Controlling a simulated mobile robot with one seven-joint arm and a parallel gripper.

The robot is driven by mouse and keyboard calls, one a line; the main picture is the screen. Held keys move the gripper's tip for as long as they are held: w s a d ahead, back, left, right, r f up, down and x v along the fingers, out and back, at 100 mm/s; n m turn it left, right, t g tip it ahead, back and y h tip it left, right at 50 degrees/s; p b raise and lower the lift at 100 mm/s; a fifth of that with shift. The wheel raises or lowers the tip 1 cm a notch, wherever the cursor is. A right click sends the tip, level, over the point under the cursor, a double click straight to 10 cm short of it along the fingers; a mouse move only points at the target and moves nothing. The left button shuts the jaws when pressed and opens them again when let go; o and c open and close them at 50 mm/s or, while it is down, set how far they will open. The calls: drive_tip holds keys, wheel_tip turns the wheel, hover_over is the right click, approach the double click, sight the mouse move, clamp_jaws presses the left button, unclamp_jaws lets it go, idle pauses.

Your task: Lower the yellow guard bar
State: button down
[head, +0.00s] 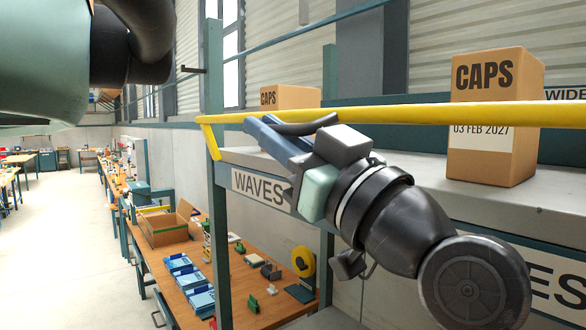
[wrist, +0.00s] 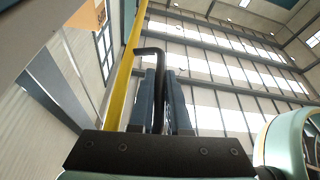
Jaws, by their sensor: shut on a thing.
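The yellow guard bar (head: 420,115) runs nearly level across the front of the shelf, in front of the CAPS boxes. A short yellow leg bends down at its left end. A dark bent handle (head: 308,127) sits against the bar. My gripper (head: 264,130) reaches up from below right, its blue fingers shut on the handle just under the bar. In the wrist view the handle (wrist: 152,51) passes between the fingers (wrist: 168,92) and bends over towards the yellow bar (wrist: 122,85) on the left. The exact finger contact is partly hidden.
A large CAPS box (head: 492,120) and a smaller one (head: 290,97) stand on the grey shelf (head: 405,178) behind the bar. A teal post (head: 217,230) rises at the shelf's left end. A workbench (head: 225,280) with blue trays lies below left. Open floor lies farther left.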

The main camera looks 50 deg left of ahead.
wheel_tip(320, 180, down, 11)
drive_tip(key=s+n+g+h+b, duration=0.1)
drive_tip(key=n+g+b, duration=0.4)
drive_tip(key=n+b, duration=0.6)
drive_tip(key=shift+r+h+b, duration=0.2)
drive_tip(key=shift+h+b, duration=0.3)
drive_tip(key=shift+b, duration=1.25)
drive_tip(key=shift+s, duration=0.1)
drive_tip(key=c, duration=0.9)
unclamp_jaws()
